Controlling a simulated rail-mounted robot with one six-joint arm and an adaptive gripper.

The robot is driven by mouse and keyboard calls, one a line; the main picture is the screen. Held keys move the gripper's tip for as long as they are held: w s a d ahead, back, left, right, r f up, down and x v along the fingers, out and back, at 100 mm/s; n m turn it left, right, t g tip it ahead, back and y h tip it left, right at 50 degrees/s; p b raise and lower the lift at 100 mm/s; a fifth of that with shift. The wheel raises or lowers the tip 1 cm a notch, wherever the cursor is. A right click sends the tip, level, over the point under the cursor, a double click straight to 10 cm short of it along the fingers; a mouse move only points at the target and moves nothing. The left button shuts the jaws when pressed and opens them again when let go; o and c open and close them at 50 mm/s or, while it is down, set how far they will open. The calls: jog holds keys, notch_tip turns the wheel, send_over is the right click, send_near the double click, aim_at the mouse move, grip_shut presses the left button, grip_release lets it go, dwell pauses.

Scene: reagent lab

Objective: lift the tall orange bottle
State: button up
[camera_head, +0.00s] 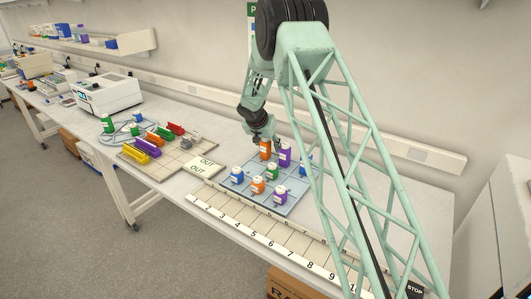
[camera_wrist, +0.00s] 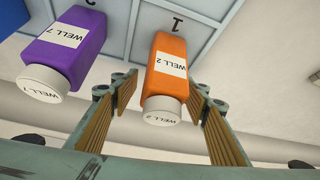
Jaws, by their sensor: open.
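The tall orange bottle (camera_head: 265,149) stands at the back of the blue gridded tray (camera_head: 302,190). In the wrist view the orange bottle (camera_wrist: 171,62) has a white cap and a label reading WELL 2. My gripper (camera_head: 264,136) is at the bottle's top in the head view. In the wrist view my gripper (camera_wrist: 160,88) is open, with one ribbed finger on each side of the bottle's cap end. Gaps show between the fingers and the bottle, and nothing is held.
A tall purple bottle (camera_head: 285,155) stands close beside the orange one; the wrist view shows its label, WELL 7 (camera_wrist: 62,35). A blue bottle (camera_head: 304,166) is farther right, partly behind my arm. Small green (camera_head: 271,171), blue (camera_head: 237,174), orange (camera_head: 258,185) and purple (camera_head: 280,197) bottles stand in front.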

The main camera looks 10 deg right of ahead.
jog(key=shift+c, duration=0.4)
jog(key=c, duration=1)
jog(key=shift+c, duration=0.2)
jog(key=shift+r, duration=0.1)
notch_tip(320, 180, up, 10)
dwell(0.5)
